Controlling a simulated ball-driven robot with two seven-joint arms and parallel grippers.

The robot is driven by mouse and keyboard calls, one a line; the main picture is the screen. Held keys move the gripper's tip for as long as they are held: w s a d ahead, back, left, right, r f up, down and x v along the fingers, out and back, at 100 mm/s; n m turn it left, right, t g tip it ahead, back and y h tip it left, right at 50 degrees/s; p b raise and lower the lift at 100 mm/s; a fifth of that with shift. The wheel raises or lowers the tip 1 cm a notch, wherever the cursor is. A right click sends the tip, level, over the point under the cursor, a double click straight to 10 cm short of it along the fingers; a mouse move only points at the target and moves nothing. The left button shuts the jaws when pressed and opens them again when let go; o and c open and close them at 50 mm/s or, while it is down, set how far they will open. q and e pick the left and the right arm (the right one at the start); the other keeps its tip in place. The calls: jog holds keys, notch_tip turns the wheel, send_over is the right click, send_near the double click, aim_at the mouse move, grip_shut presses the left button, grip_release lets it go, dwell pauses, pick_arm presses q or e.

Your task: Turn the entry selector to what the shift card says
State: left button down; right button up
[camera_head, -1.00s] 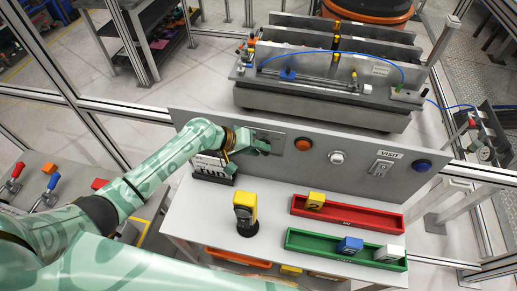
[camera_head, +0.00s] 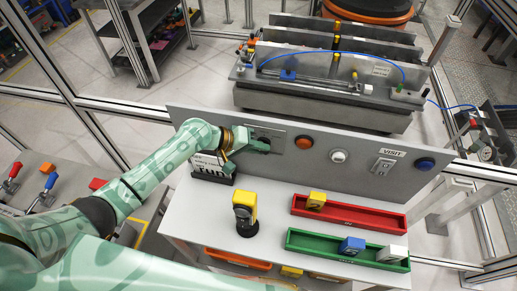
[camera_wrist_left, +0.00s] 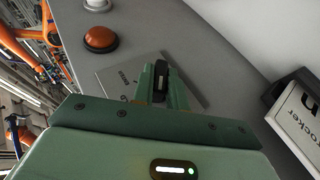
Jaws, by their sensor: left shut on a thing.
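My left gripper (camera_head: 262,146) reaches from the left to the grey upright panel and is shut on the entry selector's dark knob (camera_wrist_left: 160,78), which shows between the fingers in the left wrist view. The selector's metal plate (camera_head: 275,134) also shows in the wrist view (camera_wrist_left: 118,80); its lettering is too small to read. A white card (camera_head: 207,160) stands in a dark holder left of the selector, partly behind my arm. In the wrist view the card (camera_wrist_left: 303,120) shows the word "rocker". My right gripper is not in view.
Right of the selector are an orange button (camera_head: 304,143), a white button (camera_head: 338,156), a rocker switch (camera_head: 383,165) labelled "VISIT", and a blue button (camera_head: 425,164).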

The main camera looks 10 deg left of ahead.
pick_arm(q)
jog(key=c, duration=1.4)
grip_release()
jog(key=v, duration=1.6)
jog(key=shift+s+a+b, duration=0.15)
jog(key=shift+b, duration=0.3)
